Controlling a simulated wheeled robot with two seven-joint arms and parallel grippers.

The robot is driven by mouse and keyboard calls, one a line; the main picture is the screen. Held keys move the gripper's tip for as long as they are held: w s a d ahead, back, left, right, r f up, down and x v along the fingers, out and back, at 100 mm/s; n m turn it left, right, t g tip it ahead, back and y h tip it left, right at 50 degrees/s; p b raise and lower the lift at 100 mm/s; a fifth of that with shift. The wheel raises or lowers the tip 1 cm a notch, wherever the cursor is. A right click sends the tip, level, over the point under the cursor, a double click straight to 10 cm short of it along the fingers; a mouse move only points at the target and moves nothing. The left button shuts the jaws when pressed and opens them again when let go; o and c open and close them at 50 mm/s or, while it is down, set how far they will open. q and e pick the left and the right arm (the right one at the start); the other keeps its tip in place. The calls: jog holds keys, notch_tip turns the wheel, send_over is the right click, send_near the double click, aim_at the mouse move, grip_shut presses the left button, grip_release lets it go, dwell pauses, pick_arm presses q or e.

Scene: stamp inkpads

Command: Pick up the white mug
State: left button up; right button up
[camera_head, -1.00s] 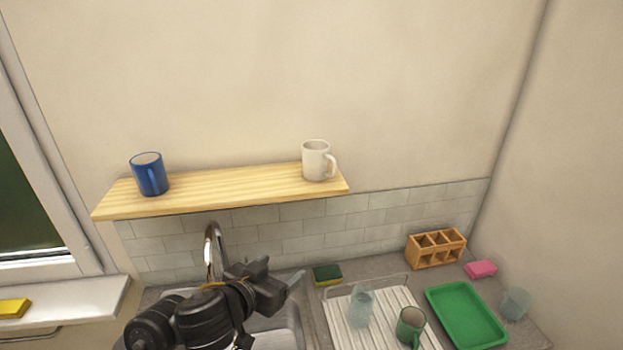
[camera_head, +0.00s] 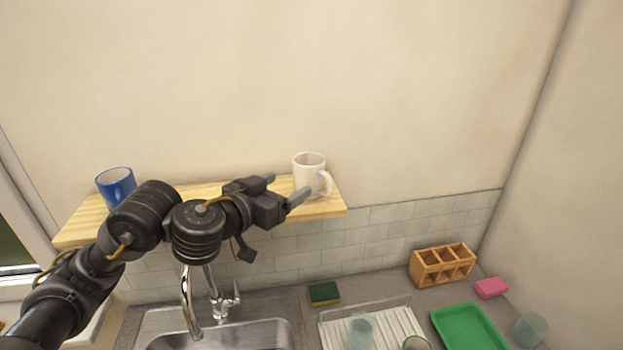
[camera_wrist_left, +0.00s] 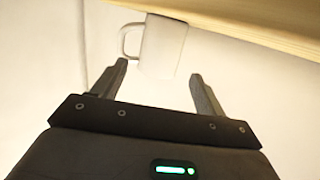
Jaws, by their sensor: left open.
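The white mug (camera_head: 308,174) stands upright near the right end of the wooden shelf (camera_head: 205,191), its handle to the right in the head view. My left gripper (camera_head: 287,189) is at shelf height just left of the mug, open and empty, with its fingers pointing toward it. In the left wrist view the mug (camera_wrist_left: 164,44) lies just ahead of the open fingertips (camera_wrist_left: 160,71), roughly centred between them, with its handle to the left. Whether a finger touches the mug I cannot tell. My right gripper is not in view.
A blue mug (camera_head: 116,186) stands at the shelf's left end, partly behind my arm. Below are a faucet (camera_head: 187,303), a sponge (camera_head: 323,293), a dish rack (camera_head: 391,324) with a glass (camera_head: 360,331), a wooden organizer (camera_head: 441,265) and a green tray (camera_head: 468,330).

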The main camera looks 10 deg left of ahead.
aim_at(300, 178)
pick_arm(q)
jog(key=x, duration=0.4)
jog(key=shift+w+a+f, duration=0.15)
jog(key=shift+a+f, duration=0.05)
jog(key=shift+f, duration=0.05)
jog(key=shift+d+r, duration=0.1)
jog(key=shift+d, duration=0.1)
jog(key=x, duration=0.5)
jog(key=shift+a, duration=0.1)
jog(key=shift+c, duration=0.7)
jog(key=c, duration=0.7)
jog(key=shift+c, duration=0.4)
jog(key=shift+r, duration=0.1)
